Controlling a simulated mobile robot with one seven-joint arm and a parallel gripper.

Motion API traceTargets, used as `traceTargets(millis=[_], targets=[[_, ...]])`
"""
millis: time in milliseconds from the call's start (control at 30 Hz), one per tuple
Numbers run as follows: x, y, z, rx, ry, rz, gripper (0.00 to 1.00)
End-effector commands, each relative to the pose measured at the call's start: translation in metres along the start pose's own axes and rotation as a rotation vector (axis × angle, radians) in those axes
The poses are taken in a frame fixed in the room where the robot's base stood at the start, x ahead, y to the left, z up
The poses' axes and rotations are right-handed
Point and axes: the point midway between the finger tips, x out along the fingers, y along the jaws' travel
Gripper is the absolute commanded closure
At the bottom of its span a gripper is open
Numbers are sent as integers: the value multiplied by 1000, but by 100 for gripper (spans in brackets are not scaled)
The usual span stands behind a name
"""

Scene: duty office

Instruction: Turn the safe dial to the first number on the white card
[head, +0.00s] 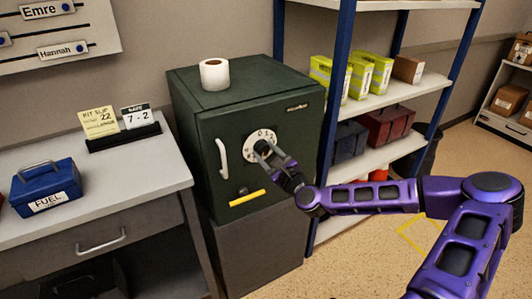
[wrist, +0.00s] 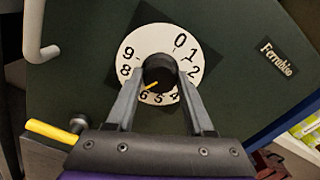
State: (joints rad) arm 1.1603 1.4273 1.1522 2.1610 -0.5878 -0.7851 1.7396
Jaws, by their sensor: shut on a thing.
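The green safe (head: 290,165) has a white numbered dial (head: 252,147) on its door. In the wrist view the dial (wrist: 138,45) shows 0 at upper right. My gripper (head: 262,149) is shut on the dark knob (wrist: 158,70) at the dial's centre, one finger on each side. A yellow mark on the knob points down and left, towards about the 6 or the hidden 7. My fingers cover the places of 7 and 3. The white card (head: 136,116) stands in a black holder on the desk and reads "SAFE 7 - 2".
A pale handle (head: 222,155) and a yellow lever (head: 248,198) are on the safe door. A paper roll (head: 214,74) stands on the safe. A yellow slip (head: 99,120) and blue FUEL box (head: 46,187) are on the desk. A loaded shelf (head: 375,160) stands right of the safe.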

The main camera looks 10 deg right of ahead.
Motion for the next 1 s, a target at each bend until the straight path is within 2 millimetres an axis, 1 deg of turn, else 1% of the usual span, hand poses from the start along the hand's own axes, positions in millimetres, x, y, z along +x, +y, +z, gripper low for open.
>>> traceTargets(millis=[100,133,267,300,567,667,767,867,1000], targets=[[0,0,1,-1,-2,0,100],[0,0,1,-1,-2,0,44],[0,0,1,-1,-1,0,20],[0,0,1,-1,-1,0,17],[0,0,0,-1,0,0,17],[-5,-1,0,-1,1,-1,17],[-18,-1,-1,0,2,-2,17],[-39,-1,-1,1,2,-2,17],[-71,-1,-1,2,2,-3,17]])
